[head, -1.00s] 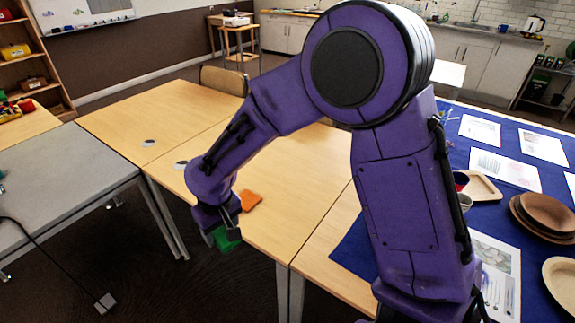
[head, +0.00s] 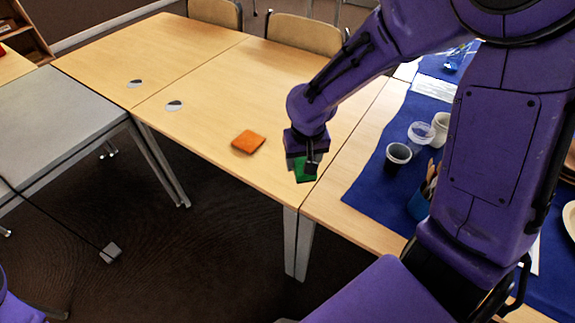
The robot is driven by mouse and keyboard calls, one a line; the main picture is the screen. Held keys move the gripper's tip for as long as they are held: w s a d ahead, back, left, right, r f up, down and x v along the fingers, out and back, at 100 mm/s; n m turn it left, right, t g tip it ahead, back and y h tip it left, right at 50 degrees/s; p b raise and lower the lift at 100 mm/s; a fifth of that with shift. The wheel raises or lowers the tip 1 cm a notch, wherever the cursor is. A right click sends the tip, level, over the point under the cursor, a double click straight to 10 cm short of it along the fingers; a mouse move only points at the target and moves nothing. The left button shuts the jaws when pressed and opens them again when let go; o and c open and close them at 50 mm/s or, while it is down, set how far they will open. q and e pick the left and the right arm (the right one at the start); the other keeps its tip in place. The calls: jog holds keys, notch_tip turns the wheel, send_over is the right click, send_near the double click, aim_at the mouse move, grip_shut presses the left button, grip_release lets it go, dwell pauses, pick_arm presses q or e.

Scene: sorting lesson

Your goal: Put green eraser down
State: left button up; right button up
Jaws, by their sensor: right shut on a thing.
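A green eraser (head: 301,172) is in the jaws of my right gripper (head: 308,166), which is shut on it. The gripper points down over the front right corner of the light wooden table (head: 215,125). I cannot tell whether the eraser touches the tabletop or hangs just above it. An orange block (head: 248,142) lies flat on the same table, to the left of the gripper and apart from it. My left gripper is not in view; only a bit of purple shows at the lower left edge.
Blue cloth (head: 375,185) on the right carries a dark cup (head: 397,157), clear cup (head: 420,133) and white cup (head: 441,124). A grey table (head: 55,125) stands left, across a gap. Chairs (head: 303,33) stand behind. The wooden table's left part is clear.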

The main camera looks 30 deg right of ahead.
jog(key=w, duration=0.1)
jog(key=w+f, duration=0.1)
jog(key=w, duration=0.1)
jog(key=w+d+f, duration=0.1)
jog(key=w, duration=0.1)
jog(key=shift+w+f, duration=0.25)
jog(key=w+f, duration=0.2)
jog(key=w+d+f, duration=0.1)
jog(key=w+f, duration=0.1)
jog(key=f, duration=0.1)
jog(key=shift+f, duration=0.15)
notch_tip(320, 180, down, 3)
jog(key=shift+r, duration=0.2)
jog(key=shift+w+f, duration=0.1)
jog(key=shift+f, duration=0.15)
jog(key=shift+f, duration=0.15)
jog(key=o, duration=0.9)
jog(key=shift+o, duration=0.2)
